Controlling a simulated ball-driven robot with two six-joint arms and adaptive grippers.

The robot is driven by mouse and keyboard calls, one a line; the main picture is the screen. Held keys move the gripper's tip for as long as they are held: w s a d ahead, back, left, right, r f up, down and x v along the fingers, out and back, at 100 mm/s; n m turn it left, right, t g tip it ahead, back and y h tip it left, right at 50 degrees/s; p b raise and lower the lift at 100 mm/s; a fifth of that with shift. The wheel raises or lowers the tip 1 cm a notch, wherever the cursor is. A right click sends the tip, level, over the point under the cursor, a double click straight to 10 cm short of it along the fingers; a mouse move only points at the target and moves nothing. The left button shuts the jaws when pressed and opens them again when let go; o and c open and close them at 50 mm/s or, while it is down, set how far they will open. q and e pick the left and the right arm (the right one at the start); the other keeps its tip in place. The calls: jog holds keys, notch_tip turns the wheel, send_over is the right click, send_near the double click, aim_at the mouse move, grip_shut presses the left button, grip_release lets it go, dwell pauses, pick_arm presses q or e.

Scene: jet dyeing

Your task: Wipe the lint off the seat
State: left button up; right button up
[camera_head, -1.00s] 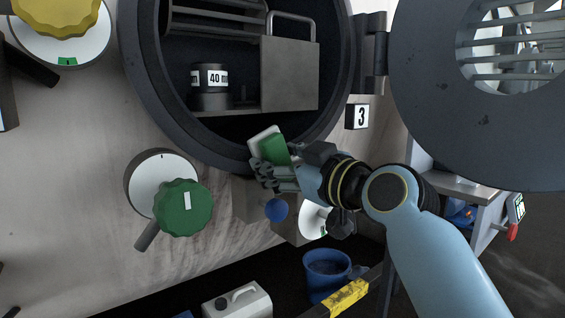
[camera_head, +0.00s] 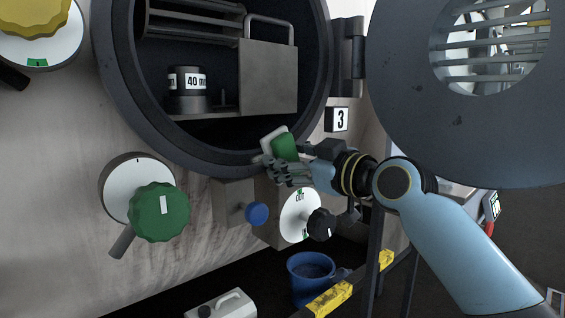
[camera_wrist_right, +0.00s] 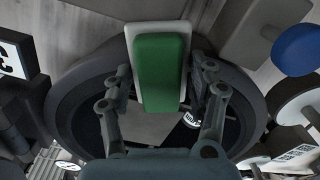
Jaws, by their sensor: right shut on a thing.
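The seat appears to be the dark round rim (camera_head: 215,162) of the open vessel mouth; it also shows as a dark ring in the right wrist view (camera_wrist_right: 62,108). My right gripper (camera_head: 277,168) is shut on a green-and-white pad (camera_head: 285,147), at the lower right part of the rim. In the right wrist view the pad (camera_wrist_right: 160,72) sits upright between the two fingers, over the ring. I cannot tell whether it touches the rim. No lint can be made out; the gripper and pad hide part of the rim. My left gripper is not in view.
The open round door (camera_head: 400,120) hangs at the right. Inside the vessel stand a grey box (camera_head: 270,78) and a dark cylinder (camera_head: 187,103). Below are a green knob (camera_head: 160,212), a blue knob (camera_head: 256,214), a dial (camera_head: 298,215) and a blue bucket (camera_head: 309,280).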

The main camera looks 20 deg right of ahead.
aim_at(249, 161)
jog(key=shift+w+d+b, duration=0.25)
jog(key=shift+w+d, duration=0.05)
jog(key=shift+d, duration=0.55)
jog(key=shift+w+d+b, duration=0.2)
jog(key=shift+w+d, duration=0.05)
jog(key=shift+d, duration=0.55)
jog(key=shift+w, duration=0.15)
jog(key=shift+s+a+r, duration=0.1)
jog(key=shift+s+a, duration=0.15)
jog(key=shift+a, duration=0.35)
jog(key=shift+s+a, duration=0.25)
jog(key=shift+a, duration=0.35)
jog(key=shift+s+a+p, duration=0.2)
jog(key=shift+s+a, duration=0.25)
jog(key=shift+a, duration=0.75)
jog(key=shift+s+a+p, duration=0.2)
jog(key=shift+s+a, duration=0.25)
jog(key=shift+a, duration=0.8)
jog(key=shift+s+a+p, duration=0.2)
jog(key=shift+s+a, duration=0.25)
jog(key=shift+a, duration=0.75)
jog(key=shift+p+v, duration=0.55)
jog(key=shift+v, duration=2.45)
jog(key=shift+s, duration=0.1)
jog(key=v, duration=0.2)
jog(key=shift+s+d, duration=0.2)
jog(key=shift+s, duration=0.15)
